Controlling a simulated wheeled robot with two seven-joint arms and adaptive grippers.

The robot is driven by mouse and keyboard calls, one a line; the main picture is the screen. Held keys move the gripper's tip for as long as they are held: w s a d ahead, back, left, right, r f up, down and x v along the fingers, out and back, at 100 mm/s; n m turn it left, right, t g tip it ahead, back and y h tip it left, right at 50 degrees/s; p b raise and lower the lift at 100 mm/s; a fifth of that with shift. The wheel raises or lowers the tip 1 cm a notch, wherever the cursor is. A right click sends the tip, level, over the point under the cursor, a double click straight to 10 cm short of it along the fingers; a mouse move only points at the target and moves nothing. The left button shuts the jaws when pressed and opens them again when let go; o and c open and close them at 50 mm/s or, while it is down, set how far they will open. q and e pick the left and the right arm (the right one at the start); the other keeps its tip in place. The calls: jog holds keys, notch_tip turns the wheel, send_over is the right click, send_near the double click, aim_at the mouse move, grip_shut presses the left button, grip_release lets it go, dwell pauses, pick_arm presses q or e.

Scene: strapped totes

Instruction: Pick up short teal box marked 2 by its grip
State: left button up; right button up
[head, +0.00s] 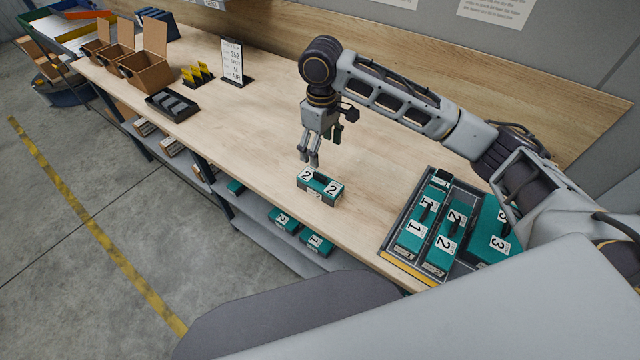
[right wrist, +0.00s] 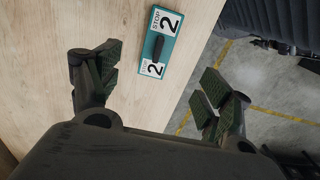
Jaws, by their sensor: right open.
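The short teal box marked 2 (head: 320,185) sits alone on the wooden bench near its front edge. It has white labels with a 2 at both ends and a dark grip in the middle of its top. In the right wrist view the box (right wrist: 161,45) lies ahead of the fingers, in the gap between them. My right gripper (head: 313,161) is open and empty, pointing down just above and behind the box, apart from it. Its fingers also show in the right wrist view (right wrist: 155,86). My left gripper is not in view.
A tray (head: 405,270) at the right holds longer teal boxes marked 1, 2 and 3. A black tray (head: 172,105), a sign stand (head: 233,62) and cardboard bins (head: 147,70) stand at the left. More teal boxes (head: 284,219) lie on the shelf below. The bench left of the box is clear.

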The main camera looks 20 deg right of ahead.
aim_at(320, 175)
jog(key=shift+f, duration=0.15)
jog(key=shift+f, duration=4.2)
jog(key=shift+f, duration=0.1)
jog(key=shift+w+f+p, duration=0.15)
jog(key=shift+f+p, duration=0.15)
jog(key=shift+f, duration=0.95)
jog(key=shift+w+f+p, duration=0.1)
jog(key=shift+f+p, duration=0.15)
jog(key=shift+f, duration=1)
jog(key=shift+c, duration=0.3)
jog(key=c, duration=1.3)
jog(key=shift+o, duration=0.2)
jog(key=shift+r, duration=0.1)
jog(key=shift+r+b, duration=0.4)
jog(key=shift+r, duration=4.55)
